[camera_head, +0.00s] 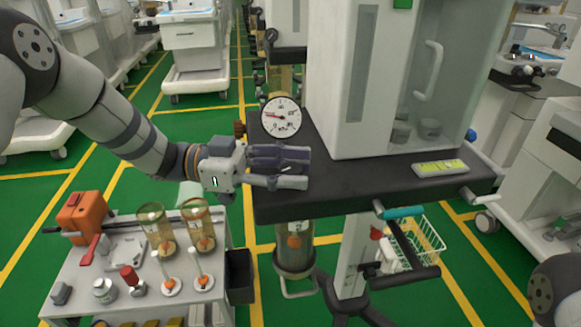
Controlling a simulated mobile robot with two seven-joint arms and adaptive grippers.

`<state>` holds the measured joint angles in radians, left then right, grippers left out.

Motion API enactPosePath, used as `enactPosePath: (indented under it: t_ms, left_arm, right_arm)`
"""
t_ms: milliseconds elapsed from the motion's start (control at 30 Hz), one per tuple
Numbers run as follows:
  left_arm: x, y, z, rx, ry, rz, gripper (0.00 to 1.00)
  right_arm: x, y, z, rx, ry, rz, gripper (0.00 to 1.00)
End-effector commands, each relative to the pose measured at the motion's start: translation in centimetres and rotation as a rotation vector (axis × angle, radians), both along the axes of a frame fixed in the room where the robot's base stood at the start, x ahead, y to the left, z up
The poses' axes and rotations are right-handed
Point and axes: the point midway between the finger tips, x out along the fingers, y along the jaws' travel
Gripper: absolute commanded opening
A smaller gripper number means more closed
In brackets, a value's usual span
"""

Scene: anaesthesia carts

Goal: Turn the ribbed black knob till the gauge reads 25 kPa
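A round white gauge (281,117) with a red needle stands at the left end of the dark cart top. Its needle points left and slightly up; the numbers are too small to read. My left gripper (302,169) reaches in from the left, just below and in front of the gauge. Its two fingers point right and are apart, with a gap between them and nothing clearly held. I cannot make out a ribbed black knob; the gripper covers part of the cart top under the gauge. A small brown knob (239,128) shows left of the gauge. My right gripper is out of view.
The dark cart top (350,187) carries a tall white cabinet (345,75) behind the gripper and a tray with yellow-green (440,167) at right. A wire basket (428,250) hangs below right.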

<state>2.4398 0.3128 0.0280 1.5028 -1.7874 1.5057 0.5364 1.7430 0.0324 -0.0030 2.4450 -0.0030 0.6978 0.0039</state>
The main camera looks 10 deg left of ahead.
Motion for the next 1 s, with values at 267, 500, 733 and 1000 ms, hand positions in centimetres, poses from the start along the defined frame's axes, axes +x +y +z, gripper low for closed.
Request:
enactPosePath:
  t_ms: [267, 500, 733, 1000]
  left_arm:
    - [0.0, 0.0, 0.1, -0.001, -0.002, 0.001, 0.51]
    - [-0.3, 3.7, 0.0, 0.0, -0.003, 0.006, 0.51]
    - [-1.0, 9.5, 0.0, 0.0, -0.003, 0.003, 0.51]
    - [-1.4, 12.0, 0.0, -0.001, -0.001, 0.001, 0.51]
  right_arm:
    - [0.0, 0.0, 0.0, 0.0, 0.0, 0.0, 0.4]
    - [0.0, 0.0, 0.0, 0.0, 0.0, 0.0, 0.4]
    - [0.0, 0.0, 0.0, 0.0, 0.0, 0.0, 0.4]
    - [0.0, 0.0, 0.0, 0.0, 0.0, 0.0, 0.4]
